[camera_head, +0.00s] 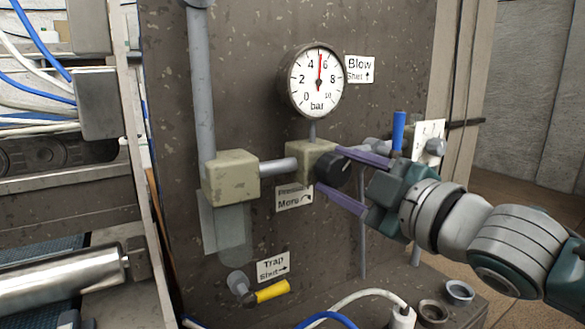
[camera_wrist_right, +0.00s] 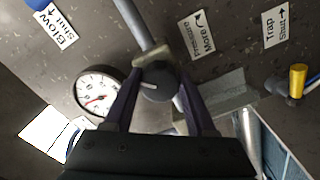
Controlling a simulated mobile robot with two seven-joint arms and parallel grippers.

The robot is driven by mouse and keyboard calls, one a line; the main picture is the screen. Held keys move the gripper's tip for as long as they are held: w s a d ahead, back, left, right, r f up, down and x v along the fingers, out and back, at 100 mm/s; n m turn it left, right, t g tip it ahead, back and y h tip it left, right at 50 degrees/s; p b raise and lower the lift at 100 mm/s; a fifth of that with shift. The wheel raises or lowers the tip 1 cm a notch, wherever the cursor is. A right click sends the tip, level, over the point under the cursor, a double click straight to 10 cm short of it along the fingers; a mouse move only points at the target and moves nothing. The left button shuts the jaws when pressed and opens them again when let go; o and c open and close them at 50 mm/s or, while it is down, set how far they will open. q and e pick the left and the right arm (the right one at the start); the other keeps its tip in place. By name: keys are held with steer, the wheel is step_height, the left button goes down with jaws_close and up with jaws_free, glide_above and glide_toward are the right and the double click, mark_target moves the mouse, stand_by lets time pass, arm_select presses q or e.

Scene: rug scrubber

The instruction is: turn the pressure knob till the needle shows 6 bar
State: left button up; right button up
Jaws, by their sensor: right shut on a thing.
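The round white pressure gauge (camera_head: 317,82) is on the panel, and its red needle points almost straight up, between 4 and 6, at about 5 bar or slightly over. It also shows in the right wrist view (camera_wrist_right: 97,92), turned and partly hidden by a finger. The black pressure knob (camera_head: 331,169) sits on the beige valve block below the gauge. In the right wrist view the knob (camera_wrist_right: 156,82) shows a pale pointer line. My right gripper (camera_head: 330,168) is shut on the knob, with one purple finger on either side. My left gripper is not in view.
The "Pressure More" label (camera_head: 294,197) is below the valve block. A blue Blow handle (camera_head: 398,131) stands close above my right gripper. A yellow Trap handle (camera_head: 272,291) is low on the panel. A metal roller (camera_head: 60,278) is at the left.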

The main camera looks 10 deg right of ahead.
stand_by(0.4)
steer(key=o, duration=1.4)
steer(key=shift+v, duration=5)
steer(key=p+v, duration=0.2)
steer(key=v, duration=0.7)
steer(key=shift+r, duration=0.1)
steer(key=shift+m, duration=0.3)
